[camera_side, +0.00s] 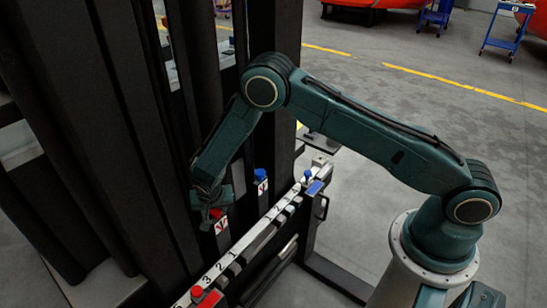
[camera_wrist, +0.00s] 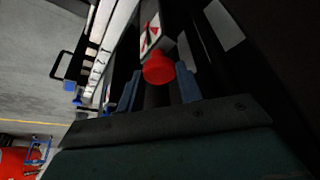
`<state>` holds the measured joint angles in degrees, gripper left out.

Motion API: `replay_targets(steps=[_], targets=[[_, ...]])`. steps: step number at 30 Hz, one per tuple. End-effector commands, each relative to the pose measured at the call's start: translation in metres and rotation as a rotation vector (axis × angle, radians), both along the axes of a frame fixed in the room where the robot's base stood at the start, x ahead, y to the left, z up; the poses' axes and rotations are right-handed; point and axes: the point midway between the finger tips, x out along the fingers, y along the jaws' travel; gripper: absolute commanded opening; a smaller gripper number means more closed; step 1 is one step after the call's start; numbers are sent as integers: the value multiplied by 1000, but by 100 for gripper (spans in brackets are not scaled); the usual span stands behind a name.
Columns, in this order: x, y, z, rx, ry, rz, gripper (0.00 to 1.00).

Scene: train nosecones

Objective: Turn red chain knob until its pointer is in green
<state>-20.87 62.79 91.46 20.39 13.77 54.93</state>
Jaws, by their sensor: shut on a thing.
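The red chain knob (camera_side: 217,213) sits above a small white plate with red marks (camera_side: 222,226), beside the dark columns in the side view. In the wrist view the red knob (camera_wrist: 158,69) is between the two blue-grey fingers of my gripper (camera_wrist: 158,84). The white plate (camera_wrist: 149,28) there shows red and green marks. My gripper (camera_side: 208,203) is shut on the knob, coming from above. The fingers hide part of the knob in the side view. I cannot make out the pointer against the green.
A blue knob (camera_side: 260,174) with its own plate stands right of the red one. A white numbered rail (camera_side: 248,243) runs in front, with another red knob (camera_side: 197,292) and a blue knob (camera_side: 308,174) on it. Tall dark columns (camera_side: 150,130) stand close left.

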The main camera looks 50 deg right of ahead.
Motion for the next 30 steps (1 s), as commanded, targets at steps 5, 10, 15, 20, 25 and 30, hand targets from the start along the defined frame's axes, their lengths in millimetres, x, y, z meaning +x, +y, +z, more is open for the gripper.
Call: replay_targets(steps=[5, 10, 15, 20, 25, 30], targets=[[0, 0, 0, 1, 0, -54, 13], [0, 1, 0, 1, 0, -70, 13], [0, 0, -1, 1, 0, -70, 13], [0, 0, -1, 1, 0, -70, 42], [0, 0, 0, 1, 0, -69, 57], [0, 0, 0, 1, 0, -69, 57]])
